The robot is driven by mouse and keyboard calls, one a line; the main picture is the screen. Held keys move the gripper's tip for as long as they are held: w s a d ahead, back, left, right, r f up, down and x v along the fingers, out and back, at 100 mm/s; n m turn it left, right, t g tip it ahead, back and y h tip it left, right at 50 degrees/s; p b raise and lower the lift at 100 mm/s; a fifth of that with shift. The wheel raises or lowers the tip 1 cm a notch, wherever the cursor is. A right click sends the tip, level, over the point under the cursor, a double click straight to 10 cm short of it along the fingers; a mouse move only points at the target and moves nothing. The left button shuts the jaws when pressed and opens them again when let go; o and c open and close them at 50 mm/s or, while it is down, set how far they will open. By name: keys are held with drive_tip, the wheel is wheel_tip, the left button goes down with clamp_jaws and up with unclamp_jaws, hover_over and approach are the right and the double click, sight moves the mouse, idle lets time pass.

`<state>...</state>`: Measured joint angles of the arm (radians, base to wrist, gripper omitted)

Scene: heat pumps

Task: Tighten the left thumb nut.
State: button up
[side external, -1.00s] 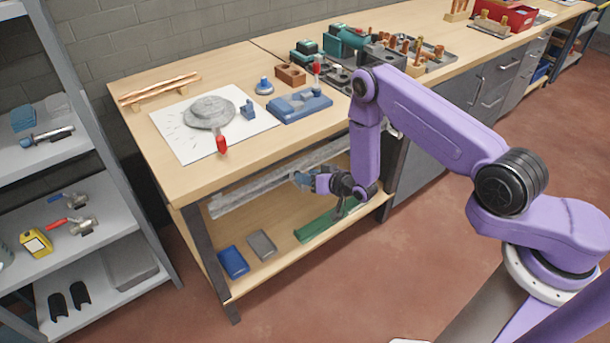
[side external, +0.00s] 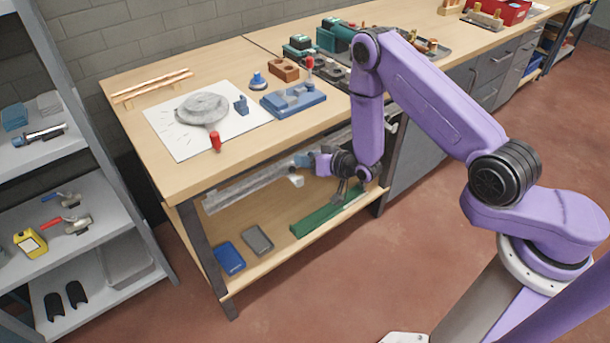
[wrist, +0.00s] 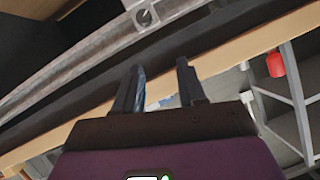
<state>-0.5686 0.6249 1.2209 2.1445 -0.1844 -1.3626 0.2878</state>
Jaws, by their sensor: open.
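A long grey metal rail (side external: 240,190) runs under the tabletop, above the lower shelf. In the wrist view the rail (wrist: 75,62) crosses the upper left. A small round metal fitting with a bright centre (wrist: 145,15) sits on it near the top edge. It may be the left thumb nut, but I cannot tell for sure. My gripper (side external: 303,161) is below the tabletop, close to the rail's right part. In the wrist view my gripper (wrist: 160,80) has its two dark fingers apart with nothing between them; the fitting is beyond the fingertips, slightly left.
The wooden tabletop (side external: 170,165) overhangs the work space. The lower shelf (side external: 270,270) holds a blue box (side external: 229,258), a grey box (side external: 257,240) and a green bar (side external: 325,212). A table leg (side external: 208,255) stands left.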

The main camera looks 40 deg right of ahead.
sight(294, 170)
drive_tip(key=shift+w+a+f+n+h, duration=0.2)
drive_tip(key=shift+w+f+n+h, duration=0.45)
drive_tip(key=shift+f, duration=0.55)
drive_tip(key=shift+w+a+f+n+h, duration=0.15)
drive_tip(key=shift+w+f+n+h, duration=0.35)
drive_tip(key=shift+w+f+n, duration=0.55)
drive_tip(key=shift+w+a+f+n+h, duration=0.25)
drive_tip(key=shift+w+f+h, duration=0.35)
drive_tip(key=shift+f, duration=0.8)
drive_tip(key=shift+c, duration=0.2)
drive_tip(key=c, duration=0.5)
drive_tip(key=shift+d, duration=0.1)
